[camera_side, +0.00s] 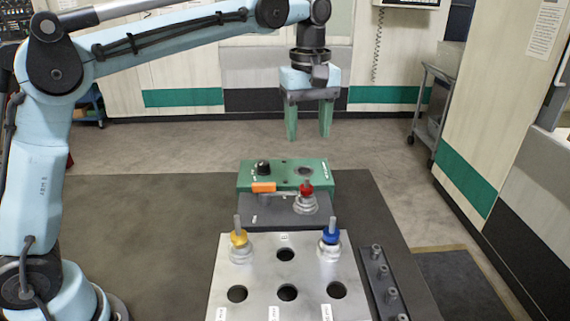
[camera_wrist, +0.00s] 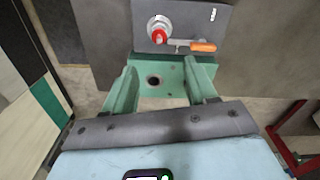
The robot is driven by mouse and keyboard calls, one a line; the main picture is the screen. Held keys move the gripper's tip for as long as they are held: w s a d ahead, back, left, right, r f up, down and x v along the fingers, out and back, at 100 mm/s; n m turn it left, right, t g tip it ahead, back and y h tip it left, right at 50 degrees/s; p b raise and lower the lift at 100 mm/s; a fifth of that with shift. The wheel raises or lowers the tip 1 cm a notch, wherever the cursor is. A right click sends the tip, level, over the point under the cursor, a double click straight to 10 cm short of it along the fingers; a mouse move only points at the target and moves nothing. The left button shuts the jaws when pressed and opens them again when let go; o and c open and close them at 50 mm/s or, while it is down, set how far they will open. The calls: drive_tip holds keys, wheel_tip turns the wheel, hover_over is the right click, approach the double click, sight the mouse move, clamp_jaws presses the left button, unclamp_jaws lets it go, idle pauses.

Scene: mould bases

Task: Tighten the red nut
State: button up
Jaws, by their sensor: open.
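The red nut (camera_side: 306,189) sits on an upright threaded post in a round metal base on the dark plate (camera_side: 275,212) in front of the green block. In the wrist view the red nut (camera_wrist: 158,36) shows near the top, beyond my fingertips. My gripper (camera_side: 308,136) is open and empty, high above and behind the green block, with its two green fingers pointing down. In the wrist view my gripper (camera_wrist: 160,68) has its fingers apart, with the green block between and beyond them. How far the red nut is threaded down cannot be told.
An orange-handled lever (camera_side: 263,187) lies beside the red nut. The green block (camera_side: 325,172) carries a black knob (camera_side: 262,168). A silver plate (camera_side: 260,280) in front holds a yellow nut (camera_side: 239,238), a blue nut (camera_side: 330,237) and several holes. A dark rail (camera_side: 385,285) with pegs stands right.

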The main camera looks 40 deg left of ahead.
sight(307, 178)
wheel_tip(307, 178, down, 12)
drive_tip(key=shift+w+f, duration=0.1)
idle(0.6)
clamp_jaws()
